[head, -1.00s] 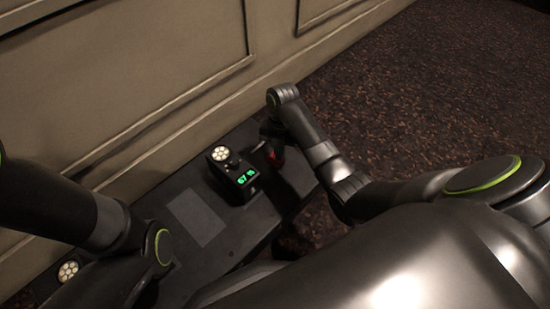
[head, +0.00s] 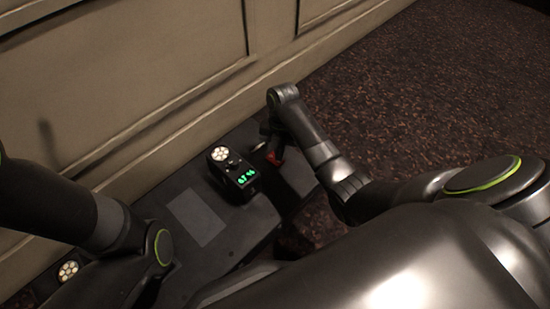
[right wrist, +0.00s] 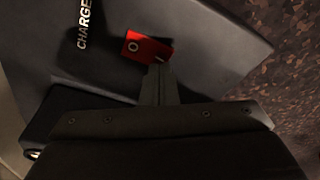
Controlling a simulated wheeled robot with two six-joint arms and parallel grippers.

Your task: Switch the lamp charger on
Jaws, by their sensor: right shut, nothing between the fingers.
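The red rocker switch (right wrist: 146,48) sits on the dark desk top beside white lettering that reads "CHARGE", partly cut off. It has a ring mark at its left end and a short line mark towards its right end. In the head view the red switch (head: 276,158) shows partly below my right gripper (head: 270,143). My right gripper is shut and empty. In the right wrist view its fingertips (right wrist: 159,70) are at the switch's lower edge, near the line-marked end; I cannot tell whether they touch. My left gripper is out of view.
A black box (head: 234,177) with green digits and a round cluster of pale lights stands on the desk (head: 165,190), left of the right gripper. A grey flat pad (head: 197,217) lies nearby. The panelled wall (head: 110,90) runs behind; carpet (head: 430,90) lies right.

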